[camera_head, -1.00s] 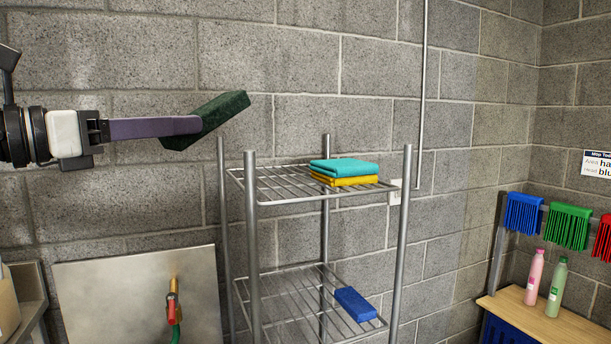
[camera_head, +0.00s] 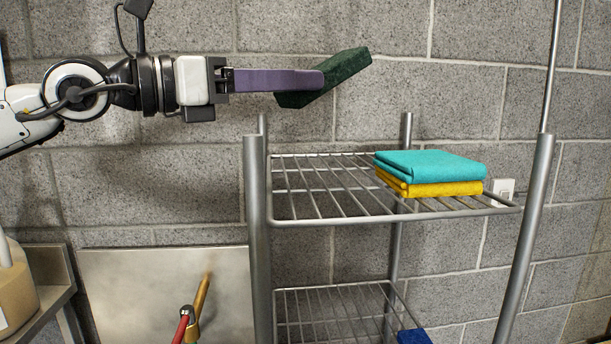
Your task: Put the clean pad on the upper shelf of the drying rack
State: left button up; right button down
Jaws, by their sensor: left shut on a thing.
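A dark green pad (camera_head: 345,73) is held by my left gripper (camera_head: 300,82), whose purple fingers are shut on its near end. The pad is tilted, its right end higher, and appears above the level of the upper shelf, over its left part in the picture. The drying rack has grey metal posts and a wire upper shelf (camera_head: 320,190). The left part of that shelf is bare. A lower wire shelf (camera_head: 335,310) shows partly below. My right gripper is not in view.
Folded teal cloth (camera_head: 430,166) and yellow cloth (camera_head: 445,188) lie stacked on the upper shelf's right side. A blue pad (camera_head: 413,337) is on the lower shelf, mostly cut off. Rack posts (camera_head: 258,240) rise above the shelf. A metal panel (camera_head: 150,290) stands at left.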

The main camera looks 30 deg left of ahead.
pick_arm(q)
notch_tip(320, 180, down, 7)
jog(key=shift+r+b, duration=0.2)
jog(key=shift+b, duration=0.55)
jog(key=shift+f, duration=0.6)
notch_tip(320, 180, down, 3)
jog(key=shift+w+f+b, duration=0.1)
jog(key=shift+f+b, duration=0.1)
jog(key=shift+b, duration=0.3)
jog(key=shift+f, duration=0.3)
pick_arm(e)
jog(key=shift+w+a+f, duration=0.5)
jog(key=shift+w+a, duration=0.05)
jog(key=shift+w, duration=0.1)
